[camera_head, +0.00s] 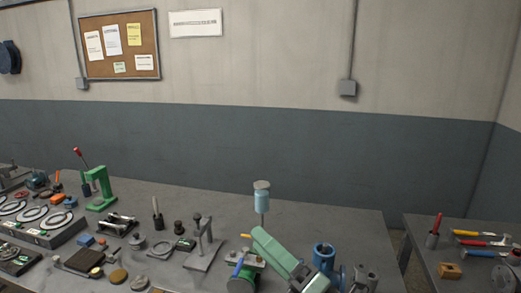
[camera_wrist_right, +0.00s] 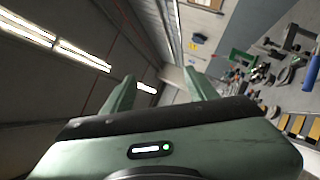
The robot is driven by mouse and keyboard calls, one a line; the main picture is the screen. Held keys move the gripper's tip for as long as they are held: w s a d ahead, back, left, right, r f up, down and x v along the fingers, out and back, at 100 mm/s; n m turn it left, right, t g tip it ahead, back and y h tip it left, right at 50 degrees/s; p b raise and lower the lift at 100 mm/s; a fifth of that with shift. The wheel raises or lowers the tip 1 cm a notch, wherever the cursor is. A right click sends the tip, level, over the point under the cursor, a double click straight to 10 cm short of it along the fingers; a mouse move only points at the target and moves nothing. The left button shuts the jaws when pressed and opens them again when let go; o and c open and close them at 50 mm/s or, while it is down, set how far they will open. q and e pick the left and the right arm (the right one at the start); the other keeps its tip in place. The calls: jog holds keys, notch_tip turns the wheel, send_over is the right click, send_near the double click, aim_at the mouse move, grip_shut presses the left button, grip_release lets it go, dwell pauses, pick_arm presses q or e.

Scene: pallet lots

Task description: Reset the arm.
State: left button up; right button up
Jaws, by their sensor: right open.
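My right gripper (camera_head: 270,246) is pale green and reaches in from the bottom edge, above the front part of the long workbench (camera_head: 330,215). In the right wrist view its two fingers stand well apart, with nothing between them (camera_wrist_right: 160,88). It is tilted, and that view looks towards the ceiling lights and wall, with the bench at the right. My left gripper is not in view.
Near my right gripper stand a light-blue bottle-like piece (camera_head: 262,197) on a thin stem and a blue vise-like fixture (camera_head: 323,256). A green press (camera_head: 100,188) stands at the left. A second table (camera_head: 425,259) with hand tools is at the right. The back right of the bench is clear.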

jog(key=w+d+f+m+t+h, duration=0.1)
jog(key=d+f+m+t+h, duration=0.2)
jog(key=d+f+m+h, duration=1.35)
jog(key=s+d+f+m+g, duration=0.1)
jog(key=s+f+m+g, duration=0.4)
jog(key=m, duration=0.4)
jog(key=s+d+f+m+g, duration=0.1)
jog(key=s+f+m+g, duration=0.2)
jog(key=s+f+g, duration=0.55)
jog(key=s+d+f+m+g, duration=0.1)
jog(key=s+f+m, duration=0.3)
jog(key=s, duration=0.9)
notch_tip(320, 180, down, 26)
jog(key=n, duration=0.2)
jog(key=s+d+f+g, duration=0.2)
jog(key=s+d+f, duration=0.1)
jog(key=s+f, duration=1.3)
jog(key=shift+s+f, duration=0.3)
jog(key=shift+s, duration=0.65)
